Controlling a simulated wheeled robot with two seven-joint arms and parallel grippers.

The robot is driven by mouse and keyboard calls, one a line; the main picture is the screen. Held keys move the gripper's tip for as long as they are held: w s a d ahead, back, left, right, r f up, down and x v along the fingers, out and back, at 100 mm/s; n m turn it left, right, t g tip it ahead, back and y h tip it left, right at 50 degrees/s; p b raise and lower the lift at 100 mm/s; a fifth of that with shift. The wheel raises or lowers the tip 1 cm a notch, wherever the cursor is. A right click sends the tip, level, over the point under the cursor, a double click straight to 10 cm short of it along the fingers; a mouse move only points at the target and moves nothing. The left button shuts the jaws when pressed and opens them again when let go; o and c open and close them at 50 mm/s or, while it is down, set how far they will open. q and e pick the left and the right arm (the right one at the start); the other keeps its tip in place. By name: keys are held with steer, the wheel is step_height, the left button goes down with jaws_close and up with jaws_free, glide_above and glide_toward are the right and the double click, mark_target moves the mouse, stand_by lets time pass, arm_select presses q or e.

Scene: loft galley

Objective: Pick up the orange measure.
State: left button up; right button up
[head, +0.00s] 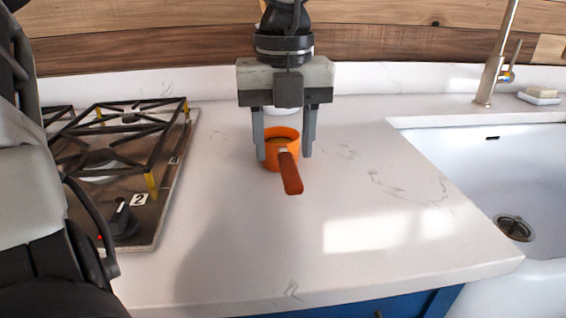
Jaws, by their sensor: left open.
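The orange measure (283,151) is a small cup with a brown-red handle that points toward the front of the white counter. It stands on the counter between the stove and the sink. My left gripper (285,156) points down over it, open. One finger is at the left side of the cup and the other is a little to the right of it. I cannot tell whether the left finger touches the cup. My right gripper is not in view.
A gas stove (115,170) with black grates is at the left. A white sink (480,170) with a faucet (492,75) is at the right. A white object (281,110) shows partly behind the gripper. The counter's front (300,250) is clear.

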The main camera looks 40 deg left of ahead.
arm_select(q)
steer(key=f, duration=0.4)
steer(key=w+f, duration=0.1)
steer(key=f, duration=0.2)
steer(key=shift+a+f, duration=0.1)
steer(key=shift+a, duration=0.1)
jaws_close()
